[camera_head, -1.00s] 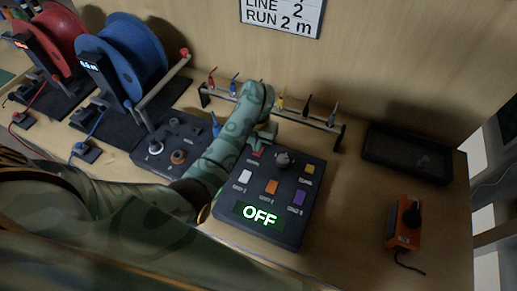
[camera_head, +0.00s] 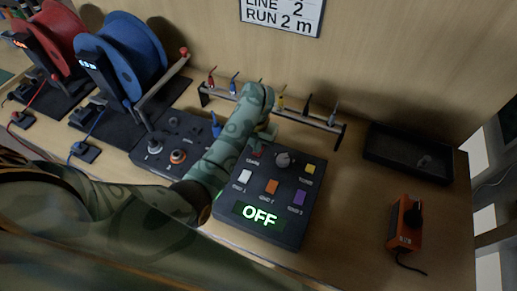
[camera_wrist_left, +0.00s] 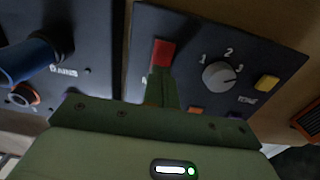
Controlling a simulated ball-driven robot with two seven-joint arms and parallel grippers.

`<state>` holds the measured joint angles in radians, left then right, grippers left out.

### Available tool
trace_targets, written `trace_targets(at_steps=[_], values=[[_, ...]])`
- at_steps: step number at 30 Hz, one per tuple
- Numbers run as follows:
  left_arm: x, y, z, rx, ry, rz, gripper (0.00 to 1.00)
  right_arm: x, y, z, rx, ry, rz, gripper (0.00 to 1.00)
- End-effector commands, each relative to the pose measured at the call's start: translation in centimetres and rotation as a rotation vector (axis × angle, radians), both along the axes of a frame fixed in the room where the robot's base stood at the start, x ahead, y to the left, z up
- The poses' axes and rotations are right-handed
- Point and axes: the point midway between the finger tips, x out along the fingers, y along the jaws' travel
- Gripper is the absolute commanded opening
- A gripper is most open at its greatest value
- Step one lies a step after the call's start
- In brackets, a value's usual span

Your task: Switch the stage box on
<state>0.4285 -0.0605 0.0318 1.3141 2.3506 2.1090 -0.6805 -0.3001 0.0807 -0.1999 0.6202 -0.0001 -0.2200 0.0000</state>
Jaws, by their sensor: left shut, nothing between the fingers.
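The stage box (camera_head: 312,218) is a dark box in the middle of the bench, and its green display (camera_head: 259,215) reads OFF. It carries a grey knob (camera_head: 284,159), coloured buttons and a red button (camera_wrist_left: 163,52) at its upper left. My left gripper (camera_head: 267,134) is shut and empty over the box's upper left part. In the left wrist view its closed fingers (camera_wrist_left: 160,84) point at the red button and overlap its lower edge. I cannot tell whether they touch it. My right gripper is not in view.
A panel with a blue lever (camera_wrist_left: 30,60) stands left of the box. Behind is a rail (camera_head: 316,124) with several coloured clips. A blue reel (camera_head: 130,55), a red reel (camera_head: 55,38), a dark tray (camera_head: 405,152) and an orange device (camera_head: 404,226) stand around.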

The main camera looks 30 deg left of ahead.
Motion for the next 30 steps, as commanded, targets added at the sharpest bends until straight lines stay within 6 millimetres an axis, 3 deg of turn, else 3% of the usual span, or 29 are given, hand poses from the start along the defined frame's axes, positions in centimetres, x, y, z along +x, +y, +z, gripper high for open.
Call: trace_targets(at_steps=[20, 30], values=[[0.0, 0.0, -1.1, 0.000, 0.001, 0.000, 0.00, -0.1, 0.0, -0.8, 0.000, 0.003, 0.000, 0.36], [0.0, 0.0, 0.9, -0.001, -0.001, 0.000, 0.00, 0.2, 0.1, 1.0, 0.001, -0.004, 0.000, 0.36]])
